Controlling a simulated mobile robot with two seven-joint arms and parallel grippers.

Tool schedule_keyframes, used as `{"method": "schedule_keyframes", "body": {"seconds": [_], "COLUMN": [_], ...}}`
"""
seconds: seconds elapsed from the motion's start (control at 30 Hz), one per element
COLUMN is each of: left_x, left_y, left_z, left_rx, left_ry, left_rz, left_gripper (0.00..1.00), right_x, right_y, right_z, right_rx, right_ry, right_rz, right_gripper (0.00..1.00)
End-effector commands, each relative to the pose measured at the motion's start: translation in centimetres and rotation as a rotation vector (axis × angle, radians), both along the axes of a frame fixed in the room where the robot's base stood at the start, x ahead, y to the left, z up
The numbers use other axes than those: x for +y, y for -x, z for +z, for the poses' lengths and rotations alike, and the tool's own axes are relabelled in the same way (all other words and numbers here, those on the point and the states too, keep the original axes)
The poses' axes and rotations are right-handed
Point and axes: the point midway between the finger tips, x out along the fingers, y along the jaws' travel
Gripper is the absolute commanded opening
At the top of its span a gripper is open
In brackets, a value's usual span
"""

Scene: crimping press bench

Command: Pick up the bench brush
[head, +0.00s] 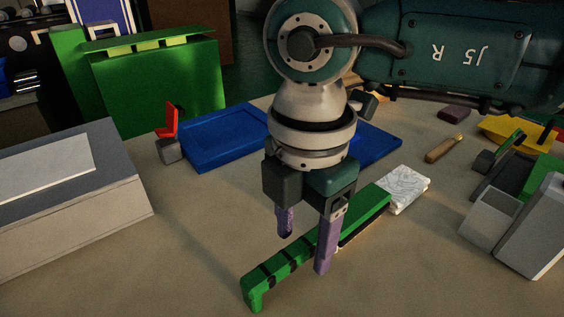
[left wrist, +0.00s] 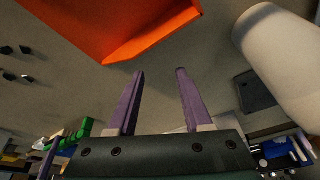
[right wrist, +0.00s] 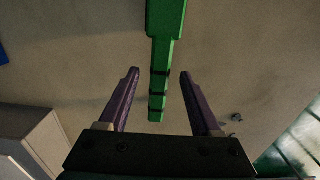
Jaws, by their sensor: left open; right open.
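The bench brush is a long green bar with black bands on its handle (head: 285,261). It lies diagonally on the bench in the head view, its handle end toward the front left. My right gripper (head: 304,250) is pointed down at it with purple fingers apart. In the right wrist view the green brush (right wrist: 165,50) runs between the lines of the two open fingers (right wrist: 160,80), apart from both. Whether the fingertips reach down beside the handle is hard to tell. My left gripper (left wrist: 160,72) shows only in the left wrist view, open and empty.
A white marbled block (head: 404,187) sits by the brush's far end. A blue tray (head: 190,161) lies behind, with a red-and-grey item (head: 169,140) beside it. A wooden-handled tool (head: 444,149) and grey fixtures (head: 488,220) are at right. A grey box (head: 70,210) stands left.

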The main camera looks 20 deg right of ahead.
Motion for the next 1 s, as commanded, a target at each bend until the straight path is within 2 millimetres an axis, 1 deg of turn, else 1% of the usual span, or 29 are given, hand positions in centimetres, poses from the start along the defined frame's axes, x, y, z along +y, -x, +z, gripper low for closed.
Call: {"method": "schedule_keyframes", "body": {"seconds": [0.03,0.13,0.4,0.9,0.97,1.0], "left_x": [0.0,-0.1,0.0,0.2,0.2,0.2], "left_y": [0.0,0.0,0.0,0.0,0.0,0.0], "left_z": [-0.4,-0.5,-0.5,-0.5,-0.5,-0.5], "left_rx": [-0.001,-0.001,-0.001,-0.001,0.0,0.0], "left_ry": [0.001,0.003,0.001,-0.008,-0.009,-0.009], "left_rz": [0.001,0.001,0.001,-0.006,-0.005,-0.005], "left_gripper": [0.5,0.5,0.5,0.5,0.5,0.5], "right_x": [0.0,0.1,0.1,0.1,0.1,0.1], "right_y": [0.0,0.0,0.0,0.0,0.0,0.0], "right_z": [-1.0,-1.9,-2.0,-2.0,-2.0,-2.0], "right_rx": [0.002,0.0,-0.001,-0.001,-0.001,-0.001], "right_ry": [0.001,-0.001,-0.001,-0.001,-0.001,-0.001], "right_rz": [-0.001,0.0,0.001,0.001,0.001,0.001], "right_gripper": [0.65,0.65,0.64,0.08,0.01,0.0]}}
